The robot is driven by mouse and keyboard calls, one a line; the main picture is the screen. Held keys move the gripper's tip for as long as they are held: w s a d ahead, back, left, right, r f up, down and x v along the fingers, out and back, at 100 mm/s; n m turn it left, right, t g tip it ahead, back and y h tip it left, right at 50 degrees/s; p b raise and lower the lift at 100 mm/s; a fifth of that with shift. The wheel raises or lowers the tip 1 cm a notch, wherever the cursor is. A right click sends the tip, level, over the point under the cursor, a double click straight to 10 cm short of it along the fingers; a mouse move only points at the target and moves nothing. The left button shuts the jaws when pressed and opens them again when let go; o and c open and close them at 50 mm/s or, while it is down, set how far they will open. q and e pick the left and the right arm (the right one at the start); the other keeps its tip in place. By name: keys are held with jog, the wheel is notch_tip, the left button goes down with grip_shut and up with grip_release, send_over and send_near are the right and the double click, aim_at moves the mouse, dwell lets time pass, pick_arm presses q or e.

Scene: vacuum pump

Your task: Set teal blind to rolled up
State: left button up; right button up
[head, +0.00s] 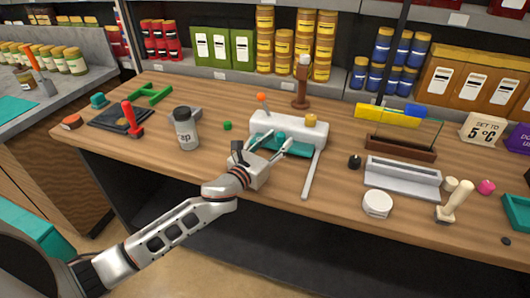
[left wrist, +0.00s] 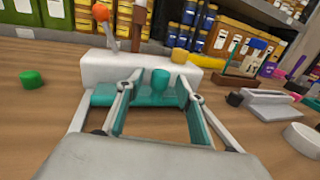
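The teal blind (head: 294,150) is at the front of a white block-shaped unit (head: 300,130) in the middle of the wooden counter. In the left wrist view the blind (left wrist: 104,97) shows as a teal strip along the unit's lower front, with a rounded teal knob (left wrist: 160,83) standing up from it. My left gripper (head: 267,145) is at the unit's front. Its two fingers are spread, one on each side of the knob, in the left wrist view (left wrist: 158,88). I cannot tell whether either finger touches it. My right gripper is not in view.
An orange-topped lever (head: 262,100) and a yellow knob (head: 310,120) top the unit. A grey bar (head: 312,172) juts forward at its right. A grey tray (head: 402,178) lies right.

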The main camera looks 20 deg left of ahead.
pick_arm(q)
jog(key=v, duration=0.9)
jog(key=shift+s+a, duration=0.1)
jog(key=shift+s, duration=0.2)
